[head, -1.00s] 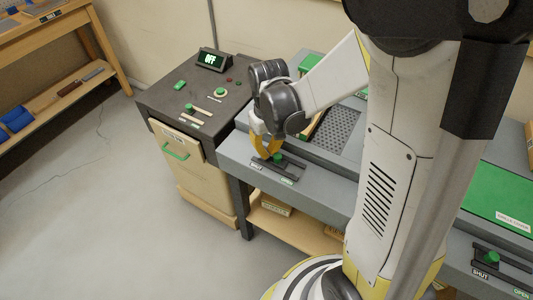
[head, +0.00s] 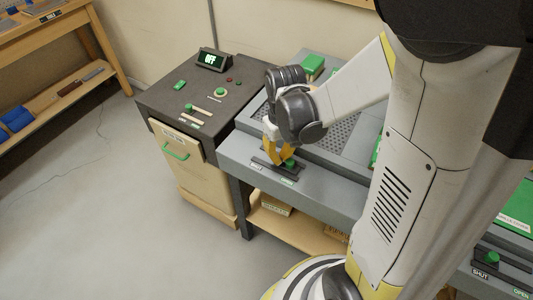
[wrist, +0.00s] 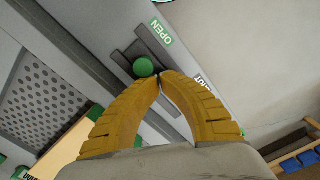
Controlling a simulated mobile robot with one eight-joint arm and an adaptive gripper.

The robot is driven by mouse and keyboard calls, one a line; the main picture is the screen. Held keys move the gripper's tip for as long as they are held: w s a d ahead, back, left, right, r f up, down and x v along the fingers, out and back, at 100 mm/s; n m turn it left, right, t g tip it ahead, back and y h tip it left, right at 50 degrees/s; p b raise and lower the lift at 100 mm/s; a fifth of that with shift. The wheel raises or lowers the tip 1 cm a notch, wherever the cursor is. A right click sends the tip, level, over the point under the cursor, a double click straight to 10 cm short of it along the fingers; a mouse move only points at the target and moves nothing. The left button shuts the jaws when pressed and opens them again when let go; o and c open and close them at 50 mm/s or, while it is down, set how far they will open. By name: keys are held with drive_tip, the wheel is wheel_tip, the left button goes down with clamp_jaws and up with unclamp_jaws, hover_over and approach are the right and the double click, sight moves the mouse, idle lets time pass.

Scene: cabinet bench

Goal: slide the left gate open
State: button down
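The left gate's slider is a green knob (head: 290,163) on a dark slotted plate (head: 264,164) at the front edge of the grey bench. The knob sits toward the OPEN label (head: 287,182), away from the SHUT label (head: 257,168). In the wrist view the knob (wrist: 143,67) is just beside my fingertips, on their OPEN side; I cannot tell whether they touch. My gripper (wrist: 160,77) has yellow fingers with their tips together and nothing between them. In the head view my gripper (head: 280,160) is low over the plate, on the knob's SHUT side.
A dark control cabinet (head: 180,95) with an OFF display (head: 212,60) stands left of the bench. A perforated plate (wrist: 45,100) lies behind the slider. Another green knob (head: 492,257) with SHUT and OPEN labels is at the lower right. Floor at left is clear.

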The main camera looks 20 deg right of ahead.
drive_tip(key=shift+s+d, duration=0.15)
drive_tip(key=shift+s, duration=0.05)
drive_tip(key=shift+w+a, duration=0.4)
drive_tip(key=shift+w, duration=0.15)
wheel_tip(320, 180, up, 8)
drive_tip(key=p, duration=0.6)
drive_tip(key=s+a+r+t, duration=0.2)
drive_tip(key=s+r+t, duration=0.1)
drive_tip(key=r, duration=0.4)
drive_tip(key=s+a+r+m+t, duration=0.1)
drive_tip(key=s+a+r+t, duration=0.1)
drive_tip(key=s+r+t, duration=0.2)
wheel_tip(320, 180, up, 3)
drive_tip(key=shift+r, duration=0.1)
